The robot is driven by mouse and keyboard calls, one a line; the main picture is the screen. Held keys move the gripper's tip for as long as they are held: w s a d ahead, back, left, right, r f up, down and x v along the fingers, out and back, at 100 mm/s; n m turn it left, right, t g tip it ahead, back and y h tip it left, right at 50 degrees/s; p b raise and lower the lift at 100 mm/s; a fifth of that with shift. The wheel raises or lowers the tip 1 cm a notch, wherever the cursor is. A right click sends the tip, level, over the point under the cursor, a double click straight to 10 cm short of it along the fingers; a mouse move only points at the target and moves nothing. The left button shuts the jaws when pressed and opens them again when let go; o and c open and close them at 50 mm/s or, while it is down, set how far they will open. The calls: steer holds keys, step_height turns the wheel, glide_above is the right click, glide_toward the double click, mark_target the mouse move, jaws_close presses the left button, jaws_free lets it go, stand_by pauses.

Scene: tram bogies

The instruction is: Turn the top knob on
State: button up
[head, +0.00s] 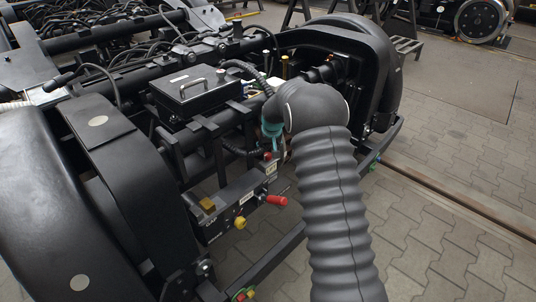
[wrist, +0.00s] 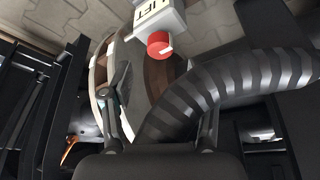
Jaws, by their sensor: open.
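A small red knob (head: 267,156) sits above a white label plate at the upper end of the bogie's control block (head: 238,200), partly behind my arm in the head view. In the wrist view a red knob (wrist: 159,44) stands out from a pale block with dark lettering (wrist: 158,17). It lies beyond my fingertips, near the top of the picture. My gripper (wrist: 160,98) is open, with its two fingers apart and apart from the knob.
A larger red handle (head: 277,200) and a yellow knob (head: 240,222) are on the block's front. A black box (head: 188,88) with a handle sits above. Black curved covers (head: 30,190) flank the frame. Paved floor (head: 450,180) is open at right.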

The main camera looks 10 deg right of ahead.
mark_target(268, 154)
steer(key=shift+x, duration=2.65)
steer(key=shift+c, duration=0.3)
jaws_close()
